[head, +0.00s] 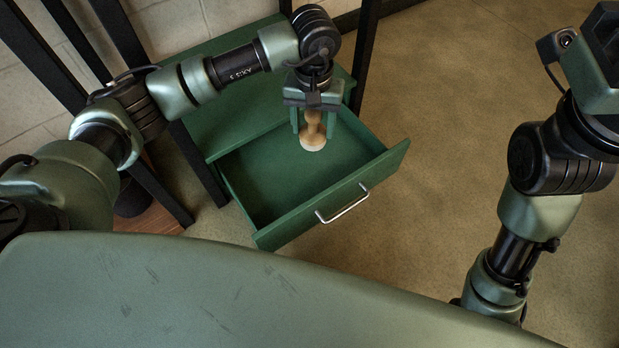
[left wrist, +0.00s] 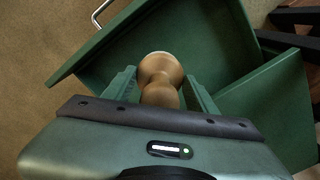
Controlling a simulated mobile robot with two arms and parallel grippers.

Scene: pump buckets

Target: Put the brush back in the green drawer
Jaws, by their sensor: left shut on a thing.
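The brush (head: 313,132) has a tan wooden handle and a pale round end that points down. My left gripper (head: 312,122) is shut on its handle and holds it upright, over or inside the open green drawer (head: 272,180). I cannot tell whether the brush touches the drawer floor. In the left wrist view the brush (left wrist: 160,80) sits between the two green fingers, with the drawer (left wrist: 125,55) around and beneath it. The drawer is pulled out and otherwise looks empty. My right arm shows at the right of the head view; its gripper's fingers do not show.
The green cabinet top (head: 235,105) stands behind the drawer, below my left arm. Black posts (head: 362,50) rise beside it. A silver handle (head: 343,205) is on the drawer front. The brown floor (head: 450,80) to the right is clear.

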